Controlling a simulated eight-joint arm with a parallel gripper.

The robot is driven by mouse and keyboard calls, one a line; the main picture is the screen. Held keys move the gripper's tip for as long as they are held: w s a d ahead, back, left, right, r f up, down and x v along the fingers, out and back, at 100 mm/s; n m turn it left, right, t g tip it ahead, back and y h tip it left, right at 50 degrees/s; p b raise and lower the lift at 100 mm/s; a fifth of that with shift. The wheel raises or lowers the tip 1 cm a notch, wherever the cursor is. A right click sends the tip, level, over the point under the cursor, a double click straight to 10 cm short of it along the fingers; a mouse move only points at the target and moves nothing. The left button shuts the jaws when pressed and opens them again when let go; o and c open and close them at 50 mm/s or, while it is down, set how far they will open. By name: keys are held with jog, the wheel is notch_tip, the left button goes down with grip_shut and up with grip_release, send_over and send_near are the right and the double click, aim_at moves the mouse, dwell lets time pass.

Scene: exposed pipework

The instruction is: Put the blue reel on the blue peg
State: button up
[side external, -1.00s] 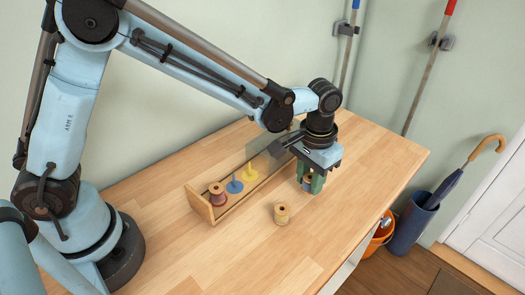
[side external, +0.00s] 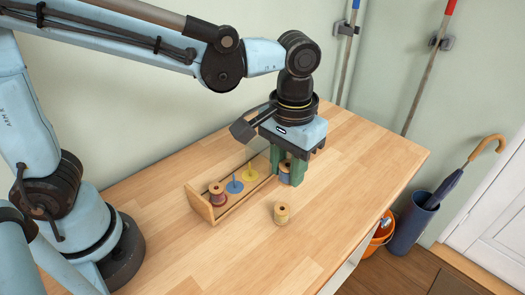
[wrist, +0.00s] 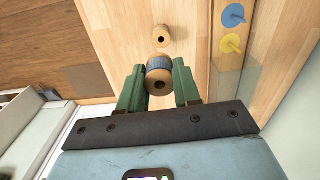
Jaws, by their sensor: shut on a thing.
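My gripper (side external: 289,174) is shut on the blue reel (side external: 285,173), which has wooden ends and a blue middle. In the wrist view the blue reel (wrist: 159,73) sits between the two green fingers. It is held near the right end of the peg rack, off to the side of the pegs; its height above the table is hard to tell. The blue peg (side external: 234,186) stands bare on a blue disc in the middle of the wooden rack (side external: 205,211). The blue peg also shows at the top right of the wrist view (wrist: 233,15).
A red reel (side external: 217,195) sits at the rack's left end, and the yellow peg (side external: 250,174) is bare. A yellow reel (side external: 281,214) stands alone on the table in front of the rack.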

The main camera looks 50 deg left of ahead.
jog(key=s+a+n, duration=0.2)
jog(key=a+n, duration=0.2)
jog(key=a, duration=0.9)
jog(key=shift+r, duration=0.4)
jog(key=shift+s, duration=0.1)
send_over(234, 176)
jog(key=shift+a+f, duration=0.15)
jog(key=shift+f, duration=2.75)
jog(key=shift+f, duration=2.85)
jog(key=o, duration=1.1)
jog(key=shift+r, duration=0.1)
jog(key=shift+r, duration=5.95)
